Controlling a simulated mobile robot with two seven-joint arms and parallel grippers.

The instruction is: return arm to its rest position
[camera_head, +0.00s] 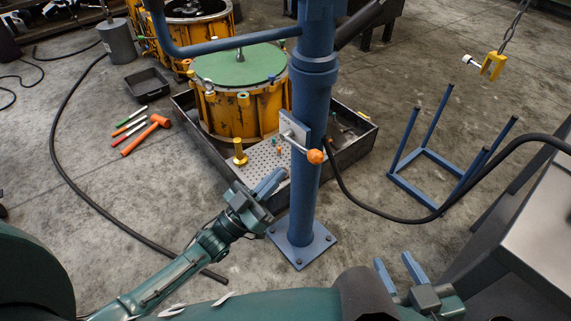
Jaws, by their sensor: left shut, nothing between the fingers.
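My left gripper (271,183) reaches in from the lower left. Its blue fingers are together with nothing visible between them, just left of the blue column (303,170) and in front of the tray in the picture. My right gripper (399,268) is at the bottom right, its two blue fingers pointing up and apart, with nothing between them. A lever with an orange knob (315,157) sticks out from a plate on the column, above and right of my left gripper; I see a gap between them.
A yellow drum housing with a green top (240,66) stands in a dark tray (212,152) behind the column. An orange mallet (146,133) lies on the floor at left. Hoses (62,135) cross the floor. A blue frame (431,160) stands at right.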

